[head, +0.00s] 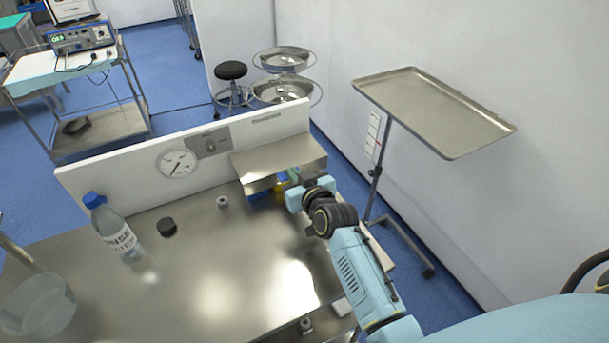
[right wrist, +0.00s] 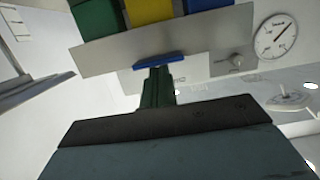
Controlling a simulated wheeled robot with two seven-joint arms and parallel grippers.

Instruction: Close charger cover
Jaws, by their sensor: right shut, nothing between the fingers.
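The charger (head: 278,158) is a metal box at the back right of the steel table, against the white back panel. Blue, yellow and green blocks show at its front, partly hidden by my right gripper (head: 285,190). In the right wrist view, a flat metal plate (right wrist: 105,60), apparently the charger cover, lies across the picture below green (right wrist: 97,18), yellow (right wrist: 148,10) and blue blocks. A blue bar (right wrist: 158,62) is on the plate's edge. My right gripper (right wrist: 158,78) is shut, its tips at or very near this bar; contact is unclear. My left gripper is out of view.
A bottle with a blue cap (head: 115,230), a black round piece (head: 167,227), a small grey cylinder (head: 222,202) and a clear bowl (head: 38,305) stand on the table. A gauge (head: 177,164) is on the back panel. A tray stand (head: 435,110) is at right. The table's middle is clear.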

